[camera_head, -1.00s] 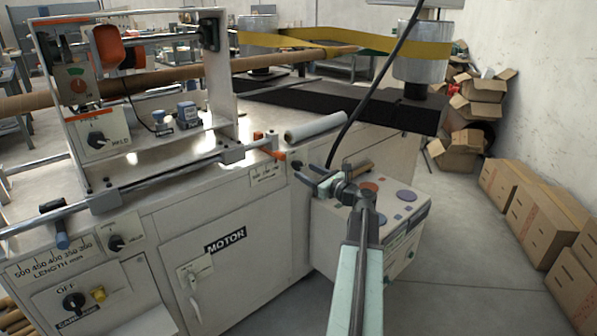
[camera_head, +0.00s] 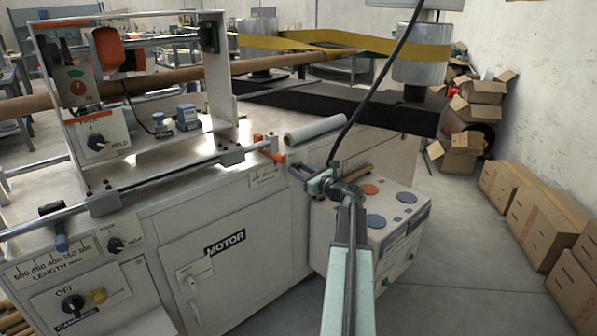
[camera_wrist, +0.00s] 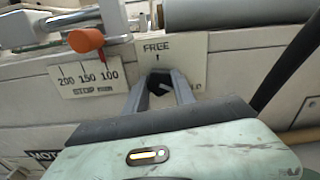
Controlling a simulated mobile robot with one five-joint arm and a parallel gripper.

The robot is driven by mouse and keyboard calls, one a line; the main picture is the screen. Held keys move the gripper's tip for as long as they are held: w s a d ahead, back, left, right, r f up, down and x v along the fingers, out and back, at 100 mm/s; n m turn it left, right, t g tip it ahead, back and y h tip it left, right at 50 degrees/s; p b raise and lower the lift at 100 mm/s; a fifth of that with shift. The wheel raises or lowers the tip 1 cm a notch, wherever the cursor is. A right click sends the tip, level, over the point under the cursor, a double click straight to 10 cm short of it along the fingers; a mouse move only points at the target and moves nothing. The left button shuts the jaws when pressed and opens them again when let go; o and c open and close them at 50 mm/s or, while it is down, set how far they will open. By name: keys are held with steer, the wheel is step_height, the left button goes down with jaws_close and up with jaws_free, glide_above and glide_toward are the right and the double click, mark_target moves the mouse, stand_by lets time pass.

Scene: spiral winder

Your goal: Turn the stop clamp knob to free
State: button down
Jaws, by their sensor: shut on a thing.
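The stop clamp knob (camera_wrist: 159,84) is a small dark knob on a cream plate (camera_wrist: 190,48) in the wrist view. The plate reads FREE at the top with a small mark below it, and the end of a second word shows at its lower right. My gripper (camera_wrist: 161,76) has its two grey fingers shut on the knob, one on each side. The fingers hide much of the knob, so its pointing direction cannot be told. In the head view my gripper (camera_head: 305,173) reaches the machine's front face and covers the knob.
An orange-tipped stop (camera_wrist: 86,40) and a scale plate (camera_wrist: 90,77) sit left of the knob. A pale roll (camera_head: 315,130) lies above. A black cable (camera_head: 360,100) hangs close to the right.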

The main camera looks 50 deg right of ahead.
steer(key=n, duration=0.6)
steer(key=shift+w+r, duration=0.1)
steer(key=shift+w, duration=0.1)
steer(key=n, duration=1.2)
steer(key=shift+d+n, duration=0.1)
steer(key=shift+n, duration=0.2)
steer(key=n, duration=0.5)
steer(key=shift+r, duration=0.1)
steer(key=shift+n, duration=0.3)
steer(key=c, duration=1)
jaws_free()
steer(key=shift+c, duration=0.2)
